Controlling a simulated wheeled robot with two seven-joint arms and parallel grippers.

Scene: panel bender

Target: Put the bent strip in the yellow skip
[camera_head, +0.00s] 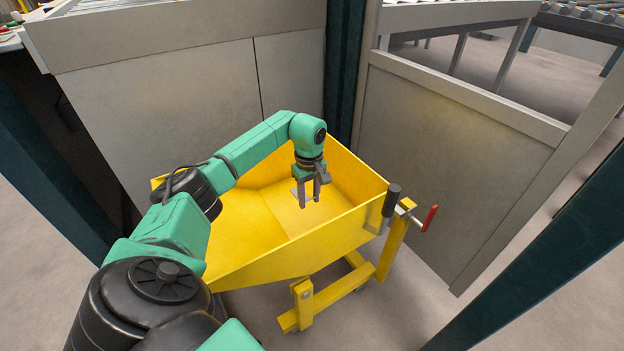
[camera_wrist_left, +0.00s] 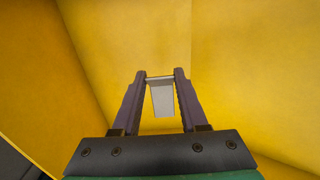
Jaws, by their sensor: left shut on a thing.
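The yellow skip (camera_head: 238,237) stands on its wheeled frame in the middle of the head view, open at the top. My left arm reaches over its rim. My left gripper (camera_head: 309,203) points down inside the skip's opening, toward its far right side. It is shut on the bent strip (camera_wrist_left: 162,99), a small light grey metal piece between the fingertips in the left wrist view. In the head view a pale part of the strip (camera_head: 298,193) shows beside the fingers. The yellow walls of the skip fill the wrist view behind it. My right gripper is not in view.
A handle with a dark grip (camera_head: 391,200) and a red-tipped lever (camera_head: 430,218) stand at the skip's right corner. Grey machine panels (camera_head: 455,165) close in behind and to the right. Dark posts (camera_head: 345,70) stand near. Grey floor lies at the front right.

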